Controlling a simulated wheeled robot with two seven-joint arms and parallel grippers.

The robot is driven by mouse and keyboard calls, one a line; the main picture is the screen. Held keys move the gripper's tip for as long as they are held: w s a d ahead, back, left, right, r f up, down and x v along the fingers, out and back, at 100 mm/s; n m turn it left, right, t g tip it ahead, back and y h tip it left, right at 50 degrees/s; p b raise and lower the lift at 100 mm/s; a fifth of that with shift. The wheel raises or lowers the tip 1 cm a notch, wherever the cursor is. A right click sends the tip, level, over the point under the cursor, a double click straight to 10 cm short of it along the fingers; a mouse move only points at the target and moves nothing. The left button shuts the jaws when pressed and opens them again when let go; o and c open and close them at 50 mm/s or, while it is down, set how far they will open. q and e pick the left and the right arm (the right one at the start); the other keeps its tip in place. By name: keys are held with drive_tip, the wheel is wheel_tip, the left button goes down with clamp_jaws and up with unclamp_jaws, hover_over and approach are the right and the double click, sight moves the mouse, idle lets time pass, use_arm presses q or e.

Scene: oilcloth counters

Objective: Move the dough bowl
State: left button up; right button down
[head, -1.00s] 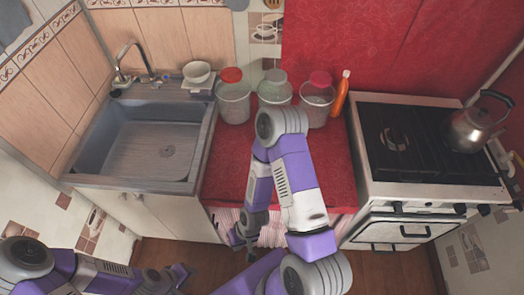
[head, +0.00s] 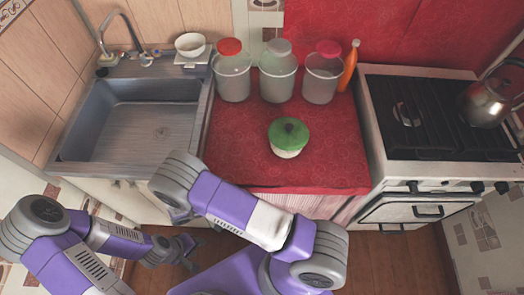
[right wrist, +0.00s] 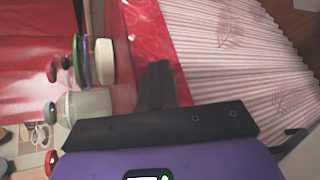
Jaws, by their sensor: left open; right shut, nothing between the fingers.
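A round white bowl with a green lid and dark knob (head: 288,140), which I take for the dough bowl, stands on the red oilcloth counter (head: 235,160). In the right wrist view it shows tipped sideways, its white side (right wrist: 104,62) left of my fingers. My right gripper (right wrist: 158,85) is shut and empty, apart from the bowl; in the head view it is hidden behind my own arm. My left gripper (head: 196,252) is open and empty, low in front of the counter, well away from the bowl.
Three jars, red-lidded (head: 232,78), grey-lidded (head: 277,75) and pink-lidded (head: 322,80), stand behind the bowl with an orange bottle (head: 349,66). A sink (head: 140,125) is left; a stove (head: 430,125) with a kettle (head: 488,100) is right. Counter around the bowl is clear.

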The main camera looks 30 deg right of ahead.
drive_tip(key=w+a+r+t+h+b, duration=0.1)
drive_tip(key=w+a+r+t+h, duration=0.35)
drive_tip(key=r, duration=0.25)
use_arm(q)
drive_tip(key=shift+f, duration=0.9)
use_arm(e)
drive_tip(key=shift+m+t, duration=0.35)
drive_tip(key=shift+m, duration=0.05)
drive_tip(key=x, duration=1.3)
drive_tip(key=w+x, duration=0.1)
drive_tip(key=x, duration=0.5)
drive_tip(key=shift+d+f, duration=0.1)
drive_tip(key=shift+f, duration=0.3)
